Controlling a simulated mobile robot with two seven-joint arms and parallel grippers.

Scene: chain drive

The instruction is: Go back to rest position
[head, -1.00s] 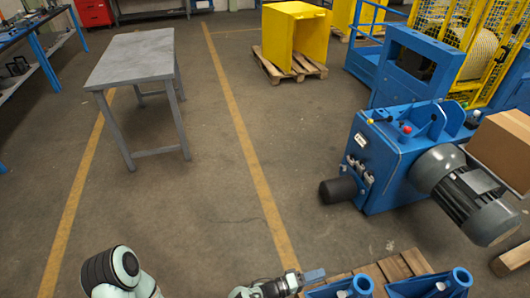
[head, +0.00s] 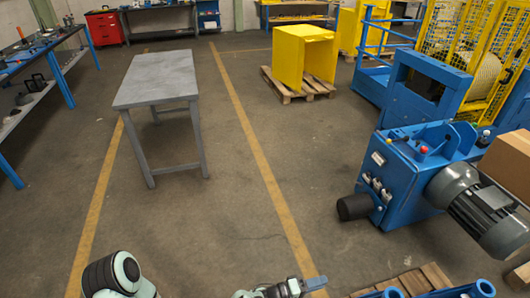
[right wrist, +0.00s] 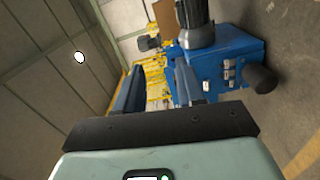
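My right gripper (head: 314,283) is at the bottom edge of the head view, low and right of centre. In the right wrist view its two dark blue fingers (right wrist: 158,88) stand apart with a gap between them, and nothing is held. My left gripper is not in view; only a rounded white and black link of my own arm shows at the bottom left. The blue machine (head: 400,180) with its grey motor (head: 478,205) stands to the right, apart from the right gripper. It also shows beyond the fingers in the right wrist view (right wrist: 228,65).
Blue parts (head: 484,289) on a wooden pallet (head: 433,275) are close at the bottom right. A grey table (head: 157,80) stands ahead on the left. A yellow box-like guard (head: 290,58) sits on a pallet at the back. The floor between table and machine is clear.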

